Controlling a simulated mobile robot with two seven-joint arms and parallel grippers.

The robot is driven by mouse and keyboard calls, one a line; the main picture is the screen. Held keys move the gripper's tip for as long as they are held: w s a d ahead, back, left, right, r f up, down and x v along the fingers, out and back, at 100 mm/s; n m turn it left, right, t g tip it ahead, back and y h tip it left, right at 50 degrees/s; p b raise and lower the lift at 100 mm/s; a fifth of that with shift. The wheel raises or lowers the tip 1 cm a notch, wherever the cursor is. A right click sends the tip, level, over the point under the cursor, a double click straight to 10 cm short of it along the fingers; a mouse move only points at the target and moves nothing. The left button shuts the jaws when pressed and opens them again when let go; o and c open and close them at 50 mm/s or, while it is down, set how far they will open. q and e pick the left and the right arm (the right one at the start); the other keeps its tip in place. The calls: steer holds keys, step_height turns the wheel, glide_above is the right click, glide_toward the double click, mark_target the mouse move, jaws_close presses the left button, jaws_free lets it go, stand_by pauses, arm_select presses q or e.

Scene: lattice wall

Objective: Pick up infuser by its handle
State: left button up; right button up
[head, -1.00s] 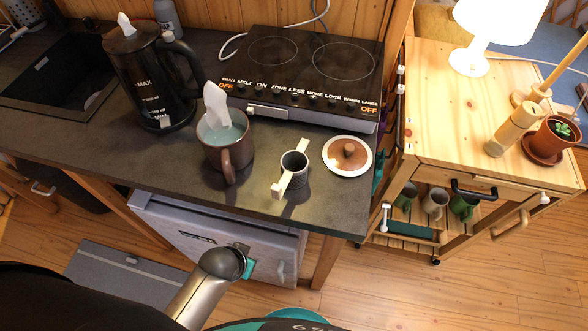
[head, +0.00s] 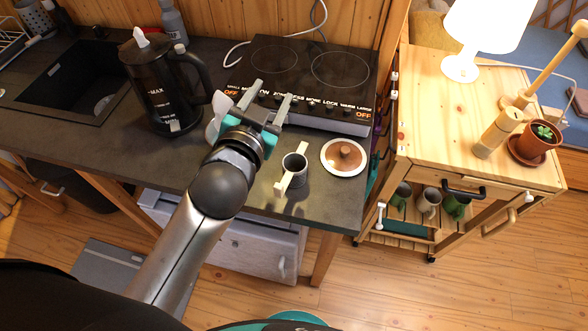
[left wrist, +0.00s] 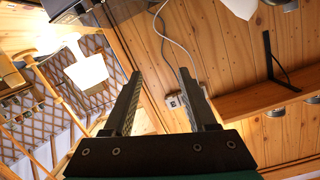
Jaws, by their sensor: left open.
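The infuser (head: 294,166) looks like a small grey cup with pale wooden handle pieces. It stands upright on the dark counter, left of a round brown-and-white lid (head: 345,157). Its front handle (head: 284,185) points toward me. My left gripper (head: 271,92) is open and empty, above the counter near the hob's front left, up and left of the infuser. Its open fingers also show in the left wrist view (left wrist: 160,75), pointing at the wooden wall; the infuser is not seen there. My left arm hides most of a mug; only its white top piece (head: 218,112) shows. My right gripper is not in view.
A black kettle (head: 160,85) stands left of my gripper. A two-ring hob (head: 310,68) lies behind the infuser. A wooden cart (head: 425,120) with a lamp (head: 485,25) and potted plant (head: 540,140) is at the right. Bare counter surrounds the infuser's front.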

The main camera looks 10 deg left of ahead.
arm_select(q)
steer(key=s+d+r+m+t+h, duration=0.1)
steer(key=d+r+m+t+h, duration=0.1)
steer(key=d+r+m+h, duration=0.55)
steer(key=d+r+m+t+h, duration=0.25)
steer(key=d+r+h, duration=0.2)
steer(key=r, duration=0.55)
steer(key=s+d+f+m+g+h, duration=0.1)
steer(key=s+d+m+g+h, duration=0.95)
steer(key=m+g, duration=1.15)
steer(key=m+t+y, duration=0.2)
steer(key=y, duration=2.1)
glide_above(279, 192)
step_height(279, 192, down, 19)
steer(key=shift+g, duration=0.25)
steer(key=f, duration=0.9)
steer(key=shift+w+d+f+p, duration=0.1)
steer(key=shift+w+f+p, duration=0.15)
steer(key=shift+w+p, duration=0.1)
steer(key=shift+w+a+f, duration=0.1)
steer(key=shift+f, duration=1.25)
steer(key=shift+w+a+f, duration=0.1)
steer(key=shift+f, duration=1.2)
